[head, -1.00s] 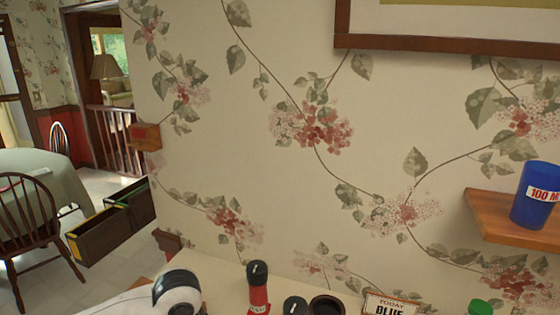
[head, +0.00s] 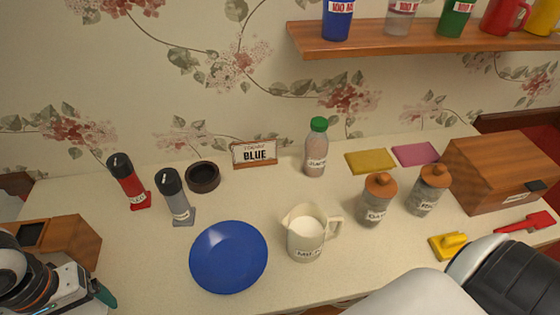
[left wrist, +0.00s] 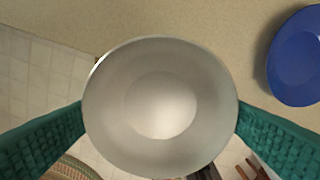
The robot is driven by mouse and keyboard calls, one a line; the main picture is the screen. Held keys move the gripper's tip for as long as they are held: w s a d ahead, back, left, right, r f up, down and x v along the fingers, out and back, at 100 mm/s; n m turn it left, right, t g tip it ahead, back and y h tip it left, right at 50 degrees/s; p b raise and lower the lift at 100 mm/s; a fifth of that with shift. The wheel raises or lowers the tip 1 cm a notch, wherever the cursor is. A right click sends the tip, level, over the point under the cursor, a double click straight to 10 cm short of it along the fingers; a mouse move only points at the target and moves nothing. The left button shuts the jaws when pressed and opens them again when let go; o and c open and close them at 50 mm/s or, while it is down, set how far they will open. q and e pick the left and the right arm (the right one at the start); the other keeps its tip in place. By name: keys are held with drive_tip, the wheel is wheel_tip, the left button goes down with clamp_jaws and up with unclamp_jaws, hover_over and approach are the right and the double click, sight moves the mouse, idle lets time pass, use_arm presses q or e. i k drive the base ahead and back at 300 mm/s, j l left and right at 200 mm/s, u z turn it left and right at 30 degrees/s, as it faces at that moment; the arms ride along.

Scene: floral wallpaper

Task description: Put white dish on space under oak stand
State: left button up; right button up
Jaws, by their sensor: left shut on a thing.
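The white dish (left wrist: 160,75) shows in the left wrist view, face toward the camera, above the counter edge and floor. My left gripper (left wrist: 160,115) is shut on it, with green fingers touching both sides. In the head view the left gripper (head: 103,293) is at the lower left, with only one green fingertip clear; the dish cannot be made out there. A wooden stand (head: 62,240) with a dark square top opening is just behind that gripper. The wooden wall shelf (head: 420,38) holds cups; I cannot tell which is the oak stand. My right gripper is out of view.
A blue plate (head: 228,257) lies on the counter, also in the left wrist view (left wrist: 297,60). Shakers (head: 178,198), a milk jug (head: 305,240), jars (head: 376,202), a bottle (head: 316,150) and a wooden box (head: 500,172) stand around. Bare counter lies left of the plate.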

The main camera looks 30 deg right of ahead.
sight(61, 260)
drive_tip(key=k+z, duration=0.2)
drive_tip(key=z, duration=0.25)
drive_tip(key=k+z, duration=0.15)
drive_tip(key=z, duration=0.3)
drive_tip(key=i+l+z, duration=0.3)
drive_tip(key=i+l, duration=0.15)
